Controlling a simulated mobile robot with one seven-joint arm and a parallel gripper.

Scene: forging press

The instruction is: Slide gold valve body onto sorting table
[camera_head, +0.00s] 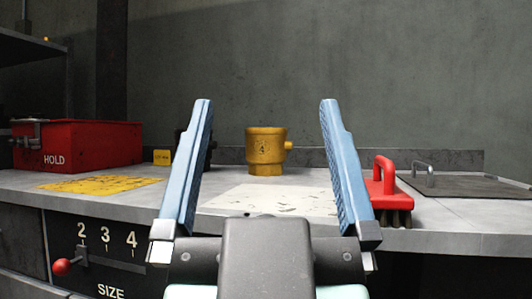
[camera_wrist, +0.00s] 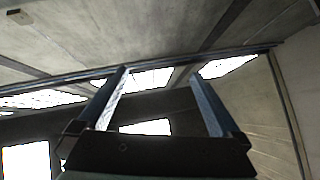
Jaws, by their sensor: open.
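The gold valve body (camera_head: 265,152) stands upright on the sorting table (camera_head: 452,214), toward the back, with a side stub pointing right and a mark like a 4 on its front. It stands at the back edge of a pale worn patch (camera_head: 272,199). My gripper (camera_head: 265,104) is open and empty, its two blue fingers spread wide. In the head view the valve body shows between the fingers, beyond them and apart from both. In the wrist view my gripper (camera_wrist: 160,75) points up at the ceiling, and no valve body shows.
A red HOLD box (camera_head: 95,150) and a yellow patch (camera_head: 100,184) are at left. A dark object, partly hidden by the left finger, stands near a small yellow tag (camera_head: 162,157). A red-handled brush (camera_head: 388,195) and a dark handled plate (camera_head: 465,183) are at right. A red-knobbed SIZE lever (camera_head: 63,266) is on the front.

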